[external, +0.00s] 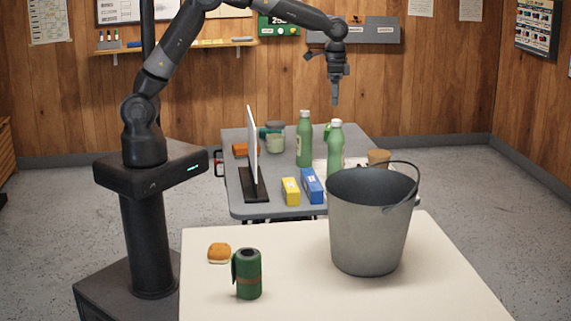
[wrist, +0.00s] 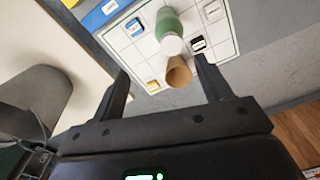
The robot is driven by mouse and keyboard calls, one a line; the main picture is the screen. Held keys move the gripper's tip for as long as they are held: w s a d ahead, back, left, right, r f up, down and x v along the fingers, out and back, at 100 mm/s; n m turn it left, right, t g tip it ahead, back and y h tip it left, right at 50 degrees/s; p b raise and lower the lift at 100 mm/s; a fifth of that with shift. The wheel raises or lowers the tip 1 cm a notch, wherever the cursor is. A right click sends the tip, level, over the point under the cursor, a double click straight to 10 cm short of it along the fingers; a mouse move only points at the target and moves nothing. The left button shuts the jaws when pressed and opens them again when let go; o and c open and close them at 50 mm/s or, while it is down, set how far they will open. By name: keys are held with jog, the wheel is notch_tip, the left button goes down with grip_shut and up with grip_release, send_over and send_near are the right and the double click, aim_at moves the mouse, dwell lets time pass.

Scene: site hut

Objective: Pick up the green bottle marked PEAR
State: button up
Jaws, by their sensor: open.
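Two green bottles with pale caps stand upright on the grey table in the external view: a left one (external: 304,140) and a right one (external: 335,152). I cannot read PEAR on either. In the wrist view one green bottle (wrist: 169,24) with a white cap shows on a white gridded board (wrist: 130,58), beyond my fingertips. A brown cylinder (wrist: 178,71), open at the top, is close beside it and also shows in the external view (external: 379,156). My gripper (external: 335,101) hangs above the table, open and empty, its fingers (wrist: 161,66) apart.
A thin upright panel (external: 251,150), a yellow box (external: 290,191), a blue box (external: 312,186) and a jar (external: 275,141) share the grey table (external: 236,206). On the nearer pale table (external: 310,298) stand a large grey bucket (external: 368,225), a green canister (external: 248,274) and a bun (external: 219,253).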

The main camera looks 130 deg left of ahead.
aim_at(337, 120)
jog(key=shift+a+f, duration=0.8)
jog(key=shift+a, duration=0.1)
notch_tip(337, 120, down, 10)
jog(key=shift+a+f, duration=0.1)
jog(key=shift+f, duration=0.15)
jog(key=c, duration=1.3)
jog(key=shift+r, duration=0.1)
